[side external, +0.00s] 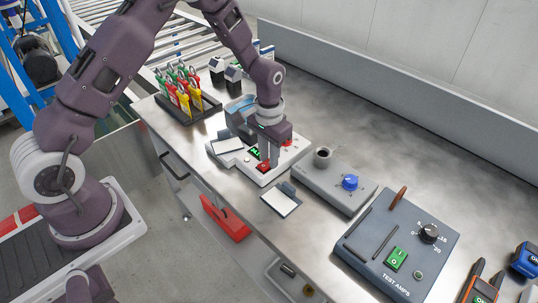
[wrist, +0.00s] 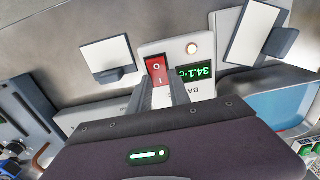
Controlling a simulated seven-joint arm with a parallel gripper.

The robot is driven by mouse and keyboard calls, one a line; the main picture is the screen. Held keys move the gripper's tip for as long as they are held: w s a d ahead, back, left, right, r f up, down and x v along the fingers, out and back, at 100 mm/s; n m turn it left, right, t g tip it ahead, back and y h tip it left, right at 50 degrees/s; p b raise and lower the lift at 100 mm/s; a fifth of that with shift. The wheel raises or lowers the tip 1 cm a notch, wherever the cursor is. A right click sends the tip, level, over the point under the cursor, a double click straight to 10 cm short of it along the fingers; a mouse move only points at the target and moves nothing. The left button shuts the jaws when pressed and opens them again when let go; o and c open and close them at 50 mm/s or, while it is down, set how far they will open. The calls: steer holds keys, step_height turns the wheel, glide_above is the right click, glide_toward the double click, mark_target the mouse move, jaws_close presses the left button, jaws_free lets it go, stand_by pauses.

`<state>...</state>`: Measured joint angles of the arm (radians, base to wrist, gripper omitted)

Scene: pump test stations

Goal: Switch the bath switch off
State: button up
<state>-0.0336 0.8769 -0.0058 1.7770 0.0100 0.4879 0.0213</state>
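The bath switch (wrist: 157,70) is a red rocker marked O and I on a pale panel (wrist: 165,48). Beside it, a green display (wrist: 195,72) reads about 34.1. In the side view the red switch (side external: 263,167) is at the front of the white bath unit (side external: 285,162), partly hidden by my gripper. My gripper (wrist: 162,92) points down at the panel, its two fingers apart with nothing between them. The fingertips are close to the switch's near end; I cannot tell whether they touch it. Which side of the rocker is pressed is unclear.
A grey box with a blue knob (side external: 350,183) stands to the right, then a TEST AMPS box (side external: 398,245) with a green switch (side external: 396,258). A small card stand (side external: 281,200) is in front. A rack of coloured tools (side external: 182,92) is behind left.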

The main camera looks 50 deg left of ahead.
mark_target(261, 167)
jaws_close()
steer(key=shift+s+r+t, duration=0.1)
steer(key=shift+s+t, duration=0.15)
steer(key=shift+t, duration=0.6)
steer(key=shift+s+t, duration=0.25)
steer(key=shift+t, duration=0.6)
steer(key=o, duration=0.8)
jaws_free()
steer(key=v, duration=0.7)
